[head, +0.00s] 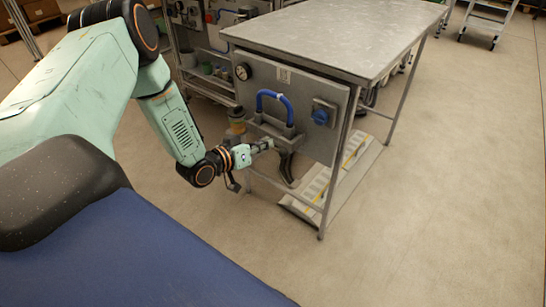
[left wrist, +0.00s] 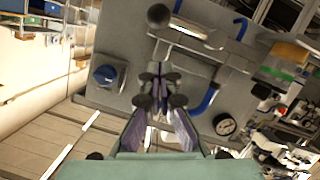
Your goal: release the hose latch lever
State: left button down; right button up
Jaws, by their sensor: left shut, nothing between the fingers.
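The grey panel (head: 300,90) under the metal table carries a blue hose (head: 273,97), a grey bracket (head: 268,125) and a dark lever (head: 288,168) hanging below it. My left gripper (head: 268,144) is at the panel's lower front, beside the bracket and the lever's upper part. Its fingers (left wrist: 160,82) are shut and empty. Whether they touch the lever cannot be told. My right gripper is not in view.
A round gauge (head: 242,72) and a blue knob (head: 320,116) sit on the panel. The metal table (head: 335,40) overhangs it, with a leg (head: 336,185) at its right. Shelving (head: 205,60) stands behind. The floor at right is clear.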

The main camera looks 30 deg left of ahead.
aim_at(281, 150)
pick_arm(q)
jog(key=f, duration=0.1)
jog(key=w+d+f+b, duration=0.1)
jog(key=w+f+b, duration=0.1)
jog(key=shift+w+d+f, duration=0.15)
jog(key=shift+d+f, duration=0.05)
jog(key=shift+d, duration=0.05)
jog(key=shift+d+f+m+y, duration=0.15)
jog(key=shift+f+m+y, duration=0.15)
jog(key=shift+f+m, duration=0.15)
dwell(0.5)
jog(key=a+f+m+t+y, duration=0.1)
jog(key=a+f+m+y, duration=0.3)
jog(key=f+m, duration=0.5)
jog(key=shift+w+a+m+t+y+b, duration=0.15)
jog(key=shift+m+t+y+b, duration=0.4)
jog(key=shift+m, duration=1)
jog(key=shift+a+g, duration=0.1)
jog(key=shift+g, duration=0.15)
